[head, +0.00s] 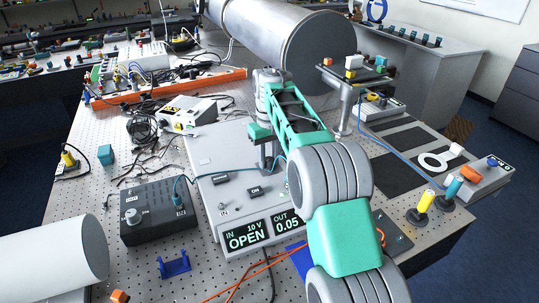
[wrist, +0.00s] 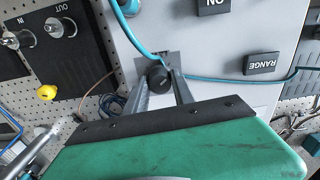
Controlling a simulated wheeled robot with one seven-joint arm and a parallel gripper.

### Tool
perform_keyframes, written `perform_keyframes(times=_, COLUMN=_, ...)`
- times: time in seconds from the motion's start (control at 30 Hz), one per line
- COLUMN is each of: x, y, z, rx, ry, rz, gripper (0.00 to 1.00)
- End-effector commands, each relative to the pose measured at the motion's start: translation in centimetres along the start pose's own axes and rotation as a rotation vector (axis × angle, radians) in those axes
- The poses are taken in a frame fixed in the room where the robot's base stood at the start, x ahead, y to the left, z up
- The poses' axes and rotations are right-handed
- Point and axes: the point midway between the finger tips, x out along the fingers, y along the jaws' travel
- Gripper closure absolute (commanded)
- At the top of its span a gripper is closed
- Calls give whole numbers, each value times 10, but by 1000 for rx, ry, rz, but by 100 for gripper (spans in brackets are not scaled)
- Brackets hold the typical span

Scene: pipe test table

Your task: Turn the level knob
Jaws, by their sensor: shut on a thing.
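My gripper (head: 267,163) reaches down onto the light grey panel box (head: 205,181). In the wrist view, my gripper's fingers (wrist: 160,92) stand on either side of a small round black knob (wrist: 157,76) and are shut on it. I cannot read a level label by it. A teal cable (wrist: 139,42) runs right beside the knob and bends off to the right. The knob is hidden in the head view. The panel's displays (head: 247,236) read IN 10 V OPEN and OUT 0.05.
A black box (head: 157,211) with a silver knob stands left of the panel, with the teal cable plugged in. Black ON and RANGE blocks (wrist: 263,63) sit on the panel. A blue bracket (head: 174,265) and orange cables lie in front.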

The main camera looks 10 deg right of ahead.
Motion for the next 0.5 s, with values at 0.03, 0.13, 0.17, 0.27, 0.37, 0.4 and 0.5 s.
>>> perform_keyframes(times=0.03, x=-2, y=0, z=-1, rx=-12, ry=3, rz=1, gripper=100)
perform_keyframes(times=0.13, x=-2, y=0, z=-1, rx=-30, ry=3, rz=1, gripper=100)
perform_keyframes(times=0.17, x=-1, y=0, z=-1, rx=-33, ry=3, rz=1, gripper=100)
perform_keyframes(times=0.27, x=-1, y=0, z=-1, rx=-40, ry=3, rz=1, gripper=100)
perform_keyframes(times=0.37, x=-1, y=0, z=-1, rx=-41, ry=4, rz=1, gripper=100)
perform_keyframes(times=0.4, x=-1, y=0, z=-1, rx=-41, ry=4, rz=1, gripper=100)
perform_keyframes(times=0.5, x=-1, y=0, z=-1, rx=-40, ry=4, rz=1, gripper=100)
